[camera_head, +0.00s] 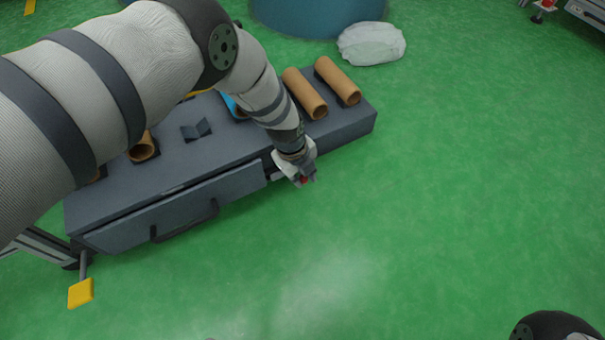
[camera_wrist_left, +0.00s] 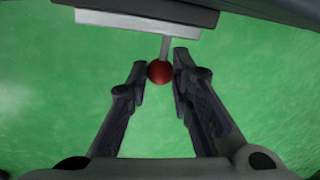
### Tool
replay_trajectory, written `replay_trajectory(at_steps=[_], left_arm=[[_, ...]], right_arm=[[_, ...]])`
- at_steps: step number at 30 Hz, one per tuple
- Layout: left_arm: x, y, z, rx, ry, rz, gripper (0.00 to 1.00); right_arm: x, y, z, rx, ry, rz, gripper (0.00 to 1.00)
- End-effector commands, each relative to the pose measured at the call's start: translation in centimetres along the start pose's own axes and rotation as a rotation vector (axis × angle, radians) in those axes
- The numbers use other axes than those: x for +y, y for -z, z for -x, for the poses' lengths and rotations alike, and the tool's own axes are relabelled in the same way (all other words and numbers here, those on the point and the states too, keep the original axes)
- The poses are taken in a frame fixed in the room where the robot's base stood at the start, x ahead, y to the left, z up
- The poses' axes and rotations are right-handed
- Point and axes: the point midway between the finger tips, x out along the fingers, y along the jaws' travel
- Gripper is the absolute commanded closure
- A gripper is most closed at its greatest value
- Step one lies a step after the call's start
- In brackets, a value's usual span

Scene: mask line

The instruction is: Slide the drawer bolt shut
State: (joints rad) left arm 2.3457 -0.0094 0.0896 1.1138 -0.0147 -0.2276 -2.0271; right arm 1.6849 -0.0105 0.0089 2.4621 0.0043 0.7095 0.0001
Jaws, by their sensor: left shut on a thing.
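The drawer (camera_head: 180,208) is in the front of a dark grey bench box, with a black bar handle (camera_head: 186,224). The bolt's light metal bar (camera_wrist_left: 125,19) runs across the top of the left wrist view, with a short stem (camera_wrist_left: 165,47) down to a red ball knob (camera_wrist_left: 159,72). My left gripper (camera_head: 308,179) is at the box front, just right of the drawer. It is shut on the red knob, with one finger on each side in the wrist view. In the head view the gripper hides most of the bolt. My right gripper is out of view.
Several brown tubes (camera_head: 303,93) lie in holders on the box top (camera_head: 235,145). A yellow block (camera_head: 81,292) on a rod stands by the left end. A white sack (camera_head: 371,43) and a blue round container (camera_head: 318,12) are behind. The green floor is clear in front and right.

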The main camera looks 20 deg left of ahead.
Motion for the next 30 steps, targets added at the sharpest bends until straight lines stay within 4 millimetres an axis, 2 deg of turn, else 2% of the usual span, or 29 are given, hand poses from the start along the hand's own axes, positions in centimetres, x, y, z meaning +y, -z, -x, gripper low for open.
replay_trajectory(at_steps=[2,9,19,20,22,30], left_arm=[[0.3,-0.1,0.0,0.0,-0.001,0.002,1.0],[3.8,-0.9,1.0,-0.002,-0.003,0.004,1.0],[4.6,-1.0,0.8,0.0,-0.007,0.001,1.0],[4.6,-1.0,0.8,0.0,-0.008,0.001,0.78],[4.6,-1.0,0.8,0.0,-0.009,0.002,0.62],[4.4,-0.9,0.8,0.0,-0.003,0.001,0.6]], right_arm=[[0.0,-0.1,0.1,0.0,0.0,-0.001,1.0],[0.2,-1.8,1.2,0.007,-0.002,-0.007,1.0],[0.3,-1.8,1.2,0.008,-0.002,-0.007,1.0],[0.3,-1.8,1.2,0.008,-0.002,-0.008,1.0],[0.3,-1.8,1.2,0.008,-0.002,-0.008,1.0],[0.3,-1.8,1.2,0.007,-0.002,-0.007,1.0]])
